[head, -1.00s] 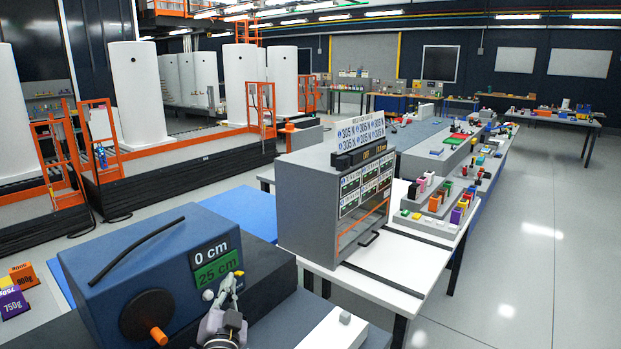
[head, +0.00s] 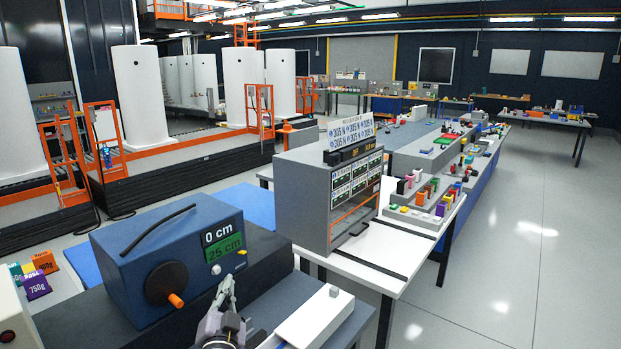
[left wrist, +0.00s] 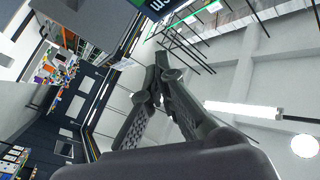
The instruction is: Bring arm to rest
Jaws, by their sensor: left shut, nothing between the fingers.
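My left gripper (head: 226,290) points upward at the bottom middle of the head view, close in front of the right part of the blue box. Its fingers are together and hold nothing; they also show shut in the left wrist view (left wrist: 162,62). The blue box (head: 130,262) has a black handle, a dark wheel with an orange knob (head: 176,300), and a display (head: 221,240) reading 0 cm and 25 cm. Whether the gripper touches the box cannot be told. My right gripper is not in view.
A white bar-shaped block (head: 312,318) lies right of the gripper. A grey cabinet (head: 300,205) with readouts stands on a white table behind. Coloured weight boxes (head: 36,284) stand at left. White tanks (head: 140,95) stand at the back. Open floor (head: 500,270) lies at right.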

